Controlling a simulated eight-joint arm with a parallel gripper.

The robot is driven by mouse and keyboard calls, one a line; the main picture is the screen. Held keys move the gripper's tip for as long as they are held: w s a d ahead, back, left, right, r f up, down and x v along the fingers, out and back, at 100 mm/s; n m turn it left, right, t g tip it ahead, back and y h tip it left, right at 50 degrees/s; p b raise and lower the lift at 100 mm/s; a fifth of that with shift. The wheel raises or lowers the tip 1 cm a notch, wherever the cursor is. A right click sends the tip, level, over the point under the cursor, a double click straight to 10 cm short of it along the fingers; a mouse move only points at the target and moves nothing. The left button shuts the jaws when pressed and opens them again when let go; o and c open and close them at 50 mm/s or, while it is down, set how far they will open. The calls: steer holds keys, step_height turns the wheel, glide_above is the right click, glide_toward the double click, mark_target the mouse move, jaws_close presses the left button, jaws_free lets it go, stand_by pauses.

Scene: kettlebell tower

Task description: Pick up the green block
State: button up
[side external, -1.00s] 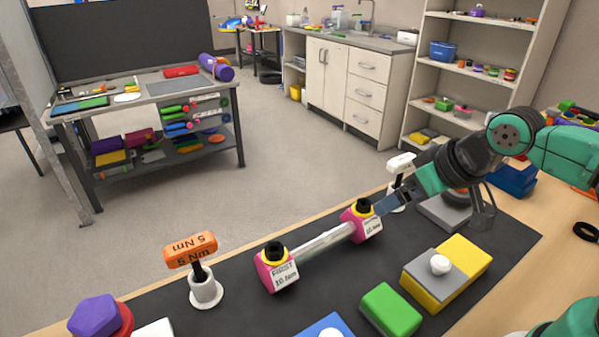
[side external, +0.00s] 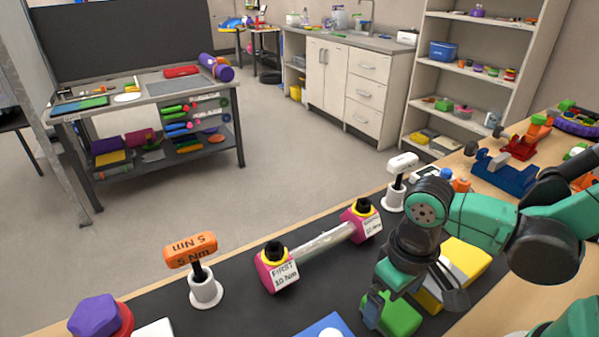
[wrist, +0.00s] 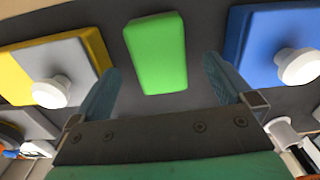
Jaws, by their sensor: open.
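The green block (side external: 396,315) lies on the dark mat near its front edge. In the side external view my gripper (side external: 388,300) is over it and partly covers it. In the wrist view the green block (wrist: 157,52) shows whole, just beyond my gripper's two blue-grey fingertips (wrist: 160,78). The fingers are wide apart, with nothing held between them. The block lies roughly centred in the space ahead of them.
A yellow block (side external: 464,262) with a grey plate and white knob (wrist: 49,92) lies close on one side. A blue block (wrist: 262,40) with a white knob is on the other. Behind stand the pink-ended clear bar (side external: 322,240) and an orange 5 Nm tool (side external: 191,250).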

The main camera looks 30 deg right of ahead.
steer(key=shift+f, duration=0.7)
steer(key=c, duration=1.4)
